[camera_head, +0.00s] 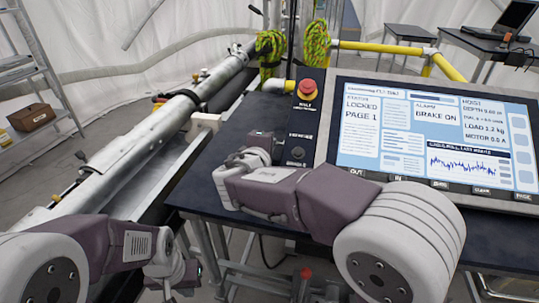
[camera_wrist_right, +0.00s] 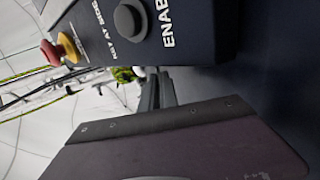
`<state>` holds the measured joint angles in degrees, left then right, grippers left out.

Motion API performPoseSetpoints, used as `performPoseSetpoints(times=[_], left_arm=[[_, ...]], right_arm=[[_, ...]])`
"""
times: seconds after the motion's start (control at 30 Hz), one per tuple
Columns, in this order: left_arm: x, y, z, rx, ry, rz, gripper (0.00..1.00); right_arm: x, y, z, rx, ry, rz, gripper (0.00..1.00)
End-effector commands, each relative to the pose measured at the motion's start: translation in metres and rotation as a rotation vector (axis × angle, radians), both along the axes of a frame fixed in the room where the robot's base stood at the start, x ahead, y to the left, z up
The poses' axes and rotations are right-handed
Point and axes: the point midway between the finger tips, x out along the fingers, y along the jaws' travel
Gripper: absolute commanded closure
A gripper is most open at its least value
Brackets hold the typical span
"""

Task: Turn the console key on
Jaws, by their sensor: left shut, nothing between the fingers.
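The console (camera_head: 318,130) stands on the dark table with its lit screen (camera_head: 430,130) reading LOCKED, PAGE 1 and BRAKE ON. Its control strip has a red stop button (camera_head: 308,87) and a round dark ENABLE button (camera_wrist_right: 130,20). A label that looks like "KEY AT SIDE" (camera_wrist_right: 104,42) is beside that button. No key shows clearly; the side face is mostly hidden. My right gripper (camera_wrist_right: 158,90) has its grey fingers close together at the console's side edge; whether they hold anything is hidden. My left gripper (camera_head: 180,280) is shut and empty, low at the left, away from the console.
A long metal tube (camera_head: 150,128) on a rail runs along the left of the table (camera_head: 235,228). Green-yellow rope coils (camera_head: 268,48) and a yellow rail (camera_head: 385,48) are behind. A laptop (camera_head: 512,20) is on a back table.

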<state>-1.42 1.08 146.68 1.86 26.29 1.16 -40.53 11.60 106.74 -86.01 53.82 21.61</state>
Motion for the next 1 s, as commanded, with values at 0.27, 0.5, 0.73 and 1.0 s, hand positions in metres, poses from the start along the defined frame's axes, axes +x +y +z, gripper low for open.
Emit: performPoseSetpoints(times=[0.27,0.5,0.73,1.0], left_arm=[[0.0,0.0,-0.002,0.0,0.0,0.0,1.0],[0.0,0.0,-0.002,0.0,0.0,0.0,1.0],[0.0,0.0,-0.002,0.0,0.0,0.0,1.0],[0.0,0.0,0.001,0.0,0.0,0.0,1.0]], right_arm=[[0.0,0.0,-0.001,-0.003,-0.001,0.0,1.0],[0.0,0.0,-0.001,-0.003,-0.001,0.0,0.74],[0.0,0.0,-0.001,-0.002,-0.004,0.0,0.74],[-0.032,0.012,0.012,-0.001,-0.004,0.005,0.74]])
